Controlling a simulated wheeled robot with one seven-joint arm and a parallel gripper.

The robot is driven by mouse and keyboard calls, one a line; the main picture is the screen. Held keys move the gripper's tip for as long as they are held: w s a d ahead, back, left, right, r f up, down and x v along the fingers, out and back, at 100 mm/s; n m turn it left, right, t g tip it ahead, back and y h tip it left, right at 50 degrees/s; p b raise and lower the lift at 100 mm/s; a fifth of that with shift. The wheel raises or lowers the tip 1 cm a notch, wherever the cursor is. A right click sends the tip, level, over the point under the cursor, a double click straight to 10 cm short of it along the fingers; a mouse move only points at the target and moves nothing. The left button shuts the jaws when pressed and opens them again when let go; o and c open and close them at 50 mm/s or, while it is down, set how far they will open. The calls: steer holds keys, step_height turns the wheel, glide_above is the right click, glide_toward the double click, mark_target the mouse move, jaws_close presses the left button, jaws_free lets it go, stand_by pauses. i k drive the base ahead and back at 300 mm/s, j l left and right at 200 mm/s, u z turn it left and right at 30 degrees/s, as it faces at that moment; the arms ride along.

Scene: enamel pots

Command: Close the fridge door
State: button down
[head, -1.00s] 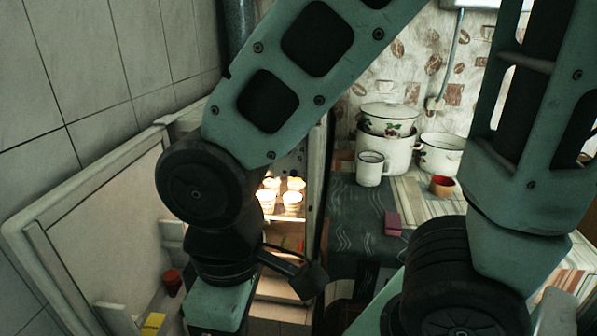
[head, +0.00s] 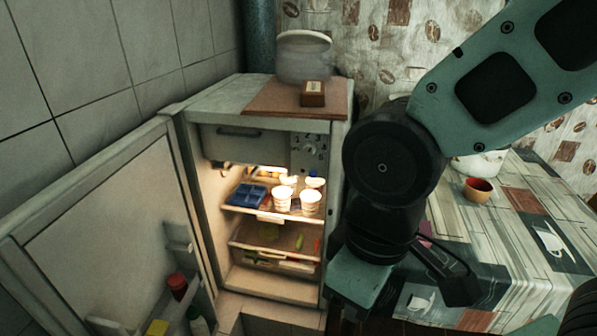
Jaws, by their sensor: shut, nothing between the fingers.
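The white fridge (head: 255,290) stands against the tiled wall, its lit inside showing. Its door (head: 100,235) is wide open, swung out to the left, with its inner face and shelves towards me. My gripper (head: 355,312) hangs in front of the fridge's right edge, at the lower middle of the head view. It is shut and empty. Its fingers are hardly visible at the bottom of the picture. It is to the right of the open door and well apart from it.
White tubs (head: 311,202) and a blue tray (head: 247,195) stand on a fridge shelf. Jars (head: 177,285) sit in the door. A small brown box (head: 313,93) is on the fridge top.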

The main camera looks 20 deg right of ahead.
mark_target(95, 252)
steer(key=l+u, duration=0.1)
steer(key=u, duration=0.35)
steer(key=k+l+u, duration=0.1)
steer(key=u, duration=0.35)
